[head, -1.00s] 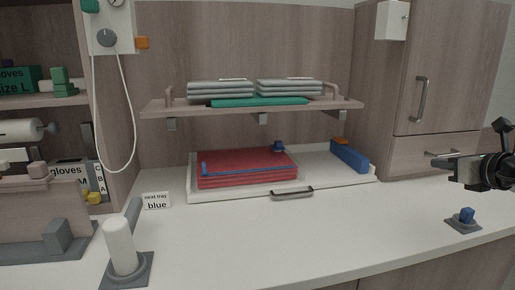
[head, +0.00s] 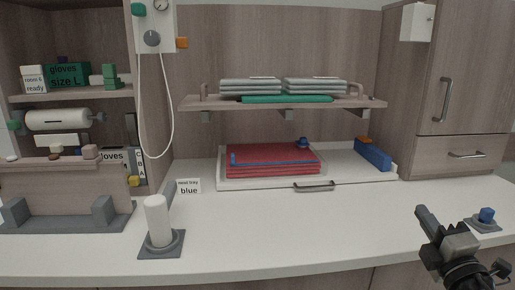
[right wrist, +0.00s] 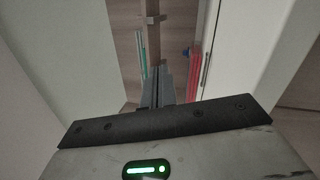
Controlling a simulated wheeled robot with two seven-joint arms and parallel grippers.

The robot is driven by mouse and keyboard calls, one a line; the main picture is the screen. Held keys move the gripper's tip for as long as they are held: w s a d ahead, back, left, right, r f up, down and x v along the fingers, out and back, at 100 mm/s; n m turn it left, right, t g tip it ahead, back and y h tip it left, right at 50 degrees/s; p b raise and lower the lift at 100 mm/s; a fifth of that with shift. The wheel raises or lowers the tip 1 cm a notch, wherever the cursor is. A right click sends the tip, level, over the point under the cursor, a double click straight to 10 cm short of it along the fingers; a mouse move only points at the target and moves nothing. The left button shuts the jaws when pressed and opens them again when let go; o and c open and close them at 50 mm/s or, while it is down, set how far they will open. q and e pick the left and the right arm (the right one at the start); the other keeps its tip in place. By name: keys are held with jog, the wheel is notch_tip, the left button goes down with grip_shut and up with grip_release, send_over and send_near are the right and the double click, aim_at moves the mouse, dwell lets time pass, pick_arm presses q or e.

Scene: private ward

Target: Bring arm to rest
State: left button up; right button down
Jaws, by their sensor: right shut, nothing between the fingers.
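My right gripper (head: 424,215) is in the lower right of the head view, above the front part of the white counter (head: 330,222). Its fingers are together with nothing between them, and they point up and to the left. In the right wrist view the closed fingers (right wrist: 162,88) show in the middle, beyond the dark edge of the gripper body. My left gripper is in neither view.
A blue knob on a grey base (head: 486,217) stands right of my right gripper. A white tray (head: 345,157) holds red folded cloth (head: 270,160). A white cylinder (head: 157,221) stands on the left. A shelf (head: 350,103) carries grey folded stacks. The counter's middle is clear.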

jog(key=s+a+f+m+g+h, duration=0.2)
jog(key=s+f+m+g, duration=0.3)
jog(key=s+f+m, duration=0.3)
jog(key=s+a+f+m+g+h, duration=0.25)
jog(key=s+f+m+g, duration=0.35)
jog(key=f+m, duration=0.3)
jog(key=s+a+f+m+g+y, duration=0.1)
jog(key=s+a+f+g+y, duration=0.15)
jog(key=s+a, duration=0.35)
jog(key=s+a+f+g+y, duration=0.2)
jog(key=s+a+f+g, duration=0.2)
jog(key=s, duration=0.4)
jog(key=w+a+f+t+y, duration=0.3)
jog(key=w+a+t, duration=0.3)
jog(key=w+t, duration=0.1)
jog(key=shift+f, duration=0.35)
